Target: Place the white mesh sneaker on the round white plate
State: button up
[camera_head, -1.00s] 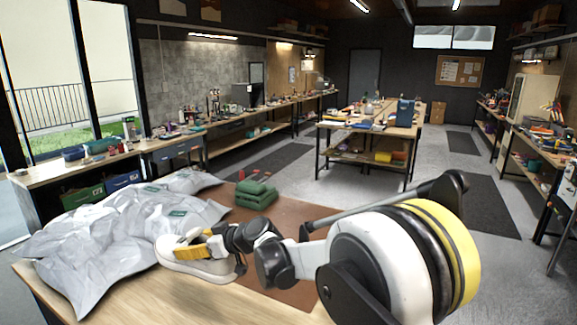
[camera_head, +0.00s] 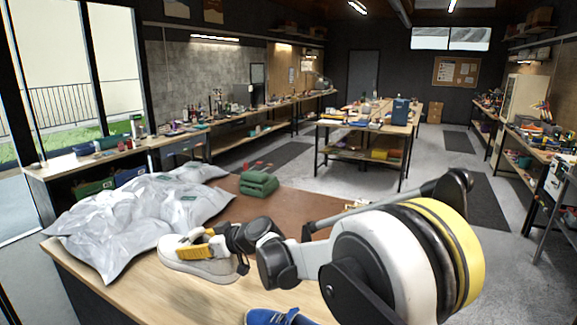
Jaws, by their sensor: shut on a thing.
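The white sneaker (camera_head: 187,264) has a pale sole and shows left of centre in the head view, over the near wooden table. My gripper (camera_head: 192,247), with yellow fingers, is shut on its upper and hides part of it. I cannot tell whether the sole touches the table or hangs just above it. I see no round white plate in this view.
Grey plastic bags (camera_head: 130,222) cover the table's left part, close behind the sneaker. A folded green cloth (camera_head: 259,184) lies at the back by a brown mat (camera_head: 310,207). A blue shoe (camera_head: 272,317) is cut off at the bottom edge.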

jog(key=shift+m+t+h, duration=0.4)
jog(key=shift+m+t, duration=0.2)
jog(key=d, duration=0.2)
jog(key=w+d+f, duration=0.1)
jog(key=d, duration=0.1)
jog(key=w+d+b, duration=0.1)
jog(key=d, duration=0.1)
jog(key=shift+f, duration=0.2)
jog(key=s+d+f+m+t+h+b, duration=0.1)
jog(key=d+f+m+t+b, duration=0.1)
jog(key=d, duration=0.7)
jog(key=s+d+f+m+t+h+b, duration=0.1)
jog(key=d+b, duration=0.1)
jog(key=d, duration=0.7)
jog(key=s+d+f+m+t+h+b, duration=0.1)
jog(key=s+d+f+m+h, duration=0.1)
jog(key=s+d, duration=0.2)
jog(key=s+d+f+m+t+h+b, duration=0.1)
jog(key=s+d, duration=0.3)
jog(key=d, duration=0.6)
jog(key=s+d+f+m+t+h+b, duration=0.1)
jog(key=s+d+f+m+h+b, duration=0.1)
jog(key=s+d, duration=0.2)
jog(key=d, duration=0.3)
jog(key=shift+d+f+m+h+b, duration=0.2)
jog(key=shift+f+m+h+b, duration=0.1)
jog(key=shift+f+b, duration=0.05)
